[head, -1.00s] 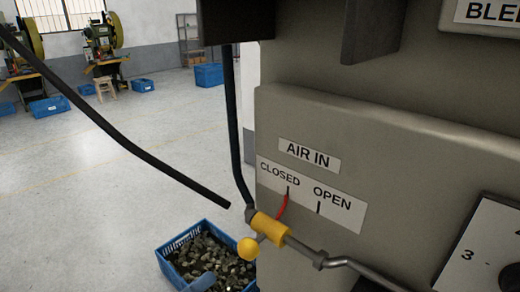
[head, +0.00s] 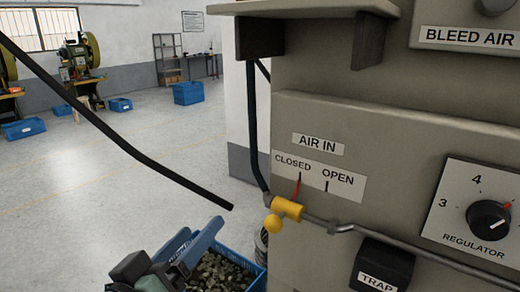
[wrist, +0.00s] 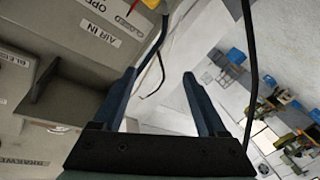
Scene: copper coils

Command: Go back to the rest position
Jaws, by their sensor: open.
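My gripper (head: 198,232) is at the lower middle-left of the head view, open and empty, its blue fingers in front of the crate of metal parts. In the wrist view its two fingers (wrist: 160,80) stand apart with nothing between them.
The grey machine (head: 400,120) fills the right side, with a REGULATOR dial (head: 489,220) and a TRAP box (head: 382,277). A blue crate (head: 255,268) of metal parts stands below. A black hose (head: 120,140) crosses the left. Open floor (head: 80,200) lies left.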

